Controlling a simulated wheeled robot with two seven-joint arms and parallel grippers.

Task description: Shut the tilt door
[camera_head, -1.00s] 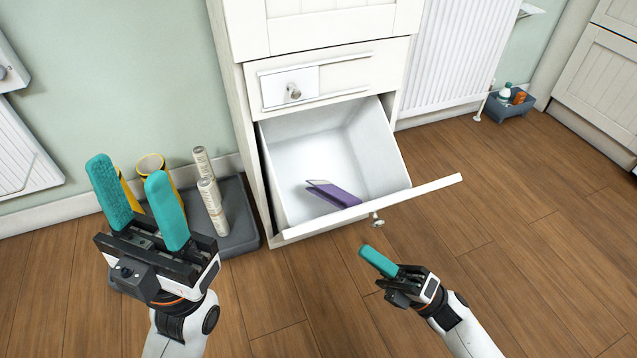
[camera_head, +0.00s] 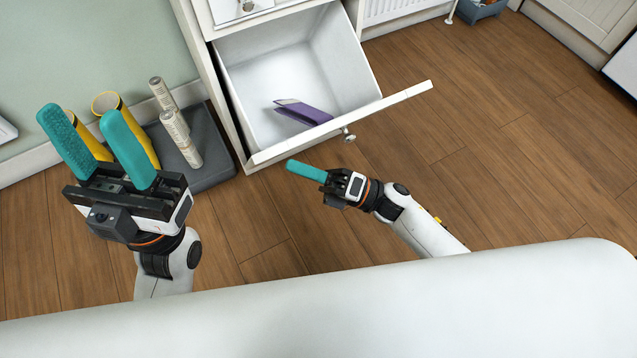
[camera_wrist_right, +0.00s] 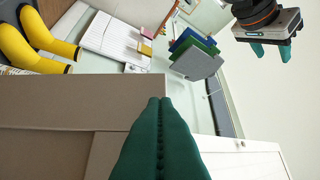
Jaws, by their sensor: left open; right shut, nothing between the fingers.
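The tilt door (camera_head: 400,96) of the white cabinet hangs open, tipped outward. Its white bin (camera_head: 262,80) is exposed, with a purple item (camera_head: 303,112) inside. A round knob (camera_head: 348,135) is on the door's outer face. My right gripper (camera_head: 290,165) is shut and empty, just outside the door near its left end, pointing left. In the right wrist view its closed teal fingers (camera_wrist_right: 160,103) overlap a shaded beige panel (camera_wrist_right: 70,110), apparently the door's outer face; I cannot tell whether they touch. My left gripper (camera_head: 82,113) is open and empty, left of the cabinet.
Yellow boots (camera_head: 130,125) and a beige rolled-looking pair (camera_head: 175,120) stand on a grey tray (camera_head: 212,150) left of the cabinet. A grey bin (camera_head: 482,10) is at the back right, near a radiator (camera_head: 400,10). The wooden floor to the right is clear.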

